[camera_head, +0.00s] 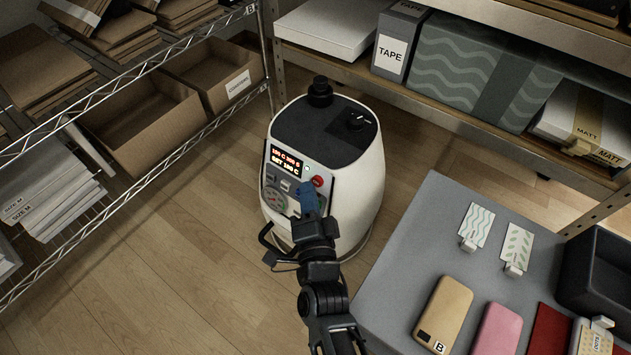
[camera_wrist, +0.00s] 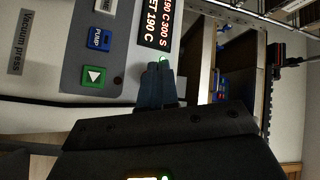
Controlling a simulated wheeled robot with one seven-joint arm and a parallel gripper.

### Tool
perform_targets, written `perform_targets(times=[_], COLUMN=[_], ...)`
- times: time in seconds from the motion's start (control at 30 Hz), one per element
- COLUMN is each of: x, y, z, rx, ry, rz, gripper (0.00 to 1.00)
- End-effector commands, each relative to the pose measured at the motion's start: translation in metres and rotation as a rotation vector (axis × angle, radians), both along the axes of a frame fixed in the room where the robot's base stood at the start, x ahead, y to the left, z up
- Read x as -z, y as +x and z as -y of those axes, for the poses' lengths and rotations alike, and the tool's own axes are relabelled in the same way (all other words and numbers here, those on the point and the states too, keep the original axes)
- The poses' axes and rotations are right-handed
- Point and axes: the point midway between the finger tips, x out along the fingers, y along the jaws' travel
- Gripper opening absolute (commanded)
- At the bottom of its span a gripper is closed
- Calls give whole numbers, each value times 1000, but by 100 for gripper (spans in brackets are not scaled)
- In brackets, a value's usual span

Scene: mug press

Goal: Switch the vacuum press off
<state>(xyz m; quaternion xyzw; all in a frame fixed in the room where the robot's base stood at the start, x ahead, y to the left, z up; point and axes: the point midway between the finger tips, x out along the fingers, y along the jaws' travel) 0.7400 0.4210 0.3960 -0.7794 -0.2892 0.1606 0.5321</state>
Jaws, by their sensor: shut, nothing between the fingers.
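The vacuum press (camera_head: 365,175) is a white rounded machine with a dark top, standing on the floor. Its front panel carries a lit display (camera_head: 286,159), a red button (camera_head: 318,181) and a round gauge (camera_head: 275,200). In the wrist view the panel appears turned sideways, with the lit display (camera_wrist: 158,25), a green arrow button (camera_wrist: 94,77) and a blue PUMP button (camera_wrist: 100,38). A small green light (camera_wrist: 163,59) glows by the fingertips. My gripper (camera_head: 309,190) is shut and empty in front of the panel, just below the red button; its fingers (camera_wrist: 158,72) hide part of the panel. I cannot tell whether they touch it.
A wire rack (camera_head: 140,165) with boxes and bags stands at left. A shelf (camera_head: 470,110) with boxes stands behind. A grey table (camera_head: 410,240) with phone cases and cards is at right. The wooden floor (camera_head: 170,265) at front left is clear.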

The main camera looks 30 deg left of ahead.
Motion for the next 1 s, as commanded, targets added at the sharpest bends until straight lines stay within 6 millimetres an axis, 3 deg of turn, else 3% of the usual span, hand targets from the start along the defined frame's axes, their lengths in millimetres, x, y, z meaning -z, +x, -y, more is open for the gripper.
perform_targets(times=[1.0], x=[2], y=[7], z=[1], rx=[1], ry=[0], rz=[2], gripper=[0])
